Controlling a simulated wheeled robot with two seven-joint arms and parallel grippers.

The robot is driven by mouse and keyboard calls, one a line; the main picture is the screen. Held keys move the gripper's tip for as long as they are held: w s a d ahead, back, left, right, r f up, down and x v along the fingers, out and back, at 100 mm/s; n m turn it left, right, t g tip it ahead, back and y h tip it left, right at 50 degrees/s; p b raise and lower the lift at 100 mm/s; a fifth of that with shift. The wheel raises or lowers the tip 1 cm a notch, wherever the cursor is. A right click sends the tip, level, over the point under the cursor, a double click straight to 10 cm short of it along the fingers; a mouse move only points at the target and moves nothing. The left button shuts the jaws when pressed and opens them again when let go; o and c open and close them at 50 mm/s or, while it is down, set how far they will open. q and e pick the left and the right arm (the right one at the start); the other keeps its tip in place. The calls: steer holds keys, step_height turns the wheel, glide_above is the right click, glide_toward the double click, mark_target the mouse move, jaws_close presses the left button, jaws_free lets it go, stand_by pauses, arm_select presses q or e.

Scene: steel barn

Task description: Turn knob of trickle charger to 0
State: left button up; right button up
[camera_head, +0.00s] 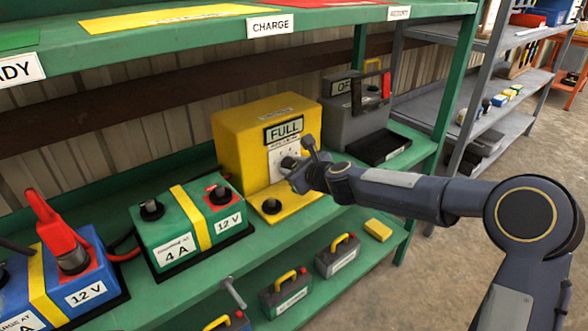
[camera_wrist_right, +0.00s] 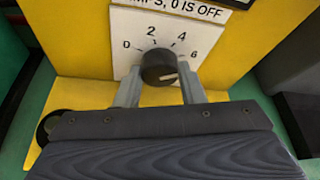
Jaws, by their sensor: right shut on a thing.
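The trickle charger (camera_head: 240,135) is the yellow box on the green shelf, with a "FULL" display on its front. Its black knob (camera_wrist_right: 158,66) sits on a white dial plate (camera_wrist_right: 125,27) marked 0, 2, 4 and 6, with "0 IS OFF" lettered above. A pale mark shows on the knob's lower right side, away from the 0; its exact reading is unclear. My right gripper (camera_wrist_right: 160,88) has its two fingers on either side of the knob, shut on it. In the head view the right gripper (camera_head: 295,170) partly covers the dial. My left gripper is out of view.
A green battery (camera_head: 165,228) and a blue battery (camera_head: 90,285) stand left of the charger.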

steer(key=shift+s+f+n+t+h+b, duration=0.15)
steer(key=shift+n+t+h+b, duration=0.4)
steer(key=shift+n+b, duration=0.65)
steer(key=shift+n+t+h+b, duration=0.25)
steer(key=shift+n+t+b, duration=0.2)
steer(key=shift+n+b, duration=0.25)
steer(key=o, duration=1)
steer(key=v, duration=0.6)
steer(key=shift+s+d, duration=0.1)
steer(key=shift+s, duration=0.15)
steer(key=shift+s+d+r, duration=0.15)
steer(key=shift+s+r, duration=0.1)
steer(key=shift+s, duration=0.3)
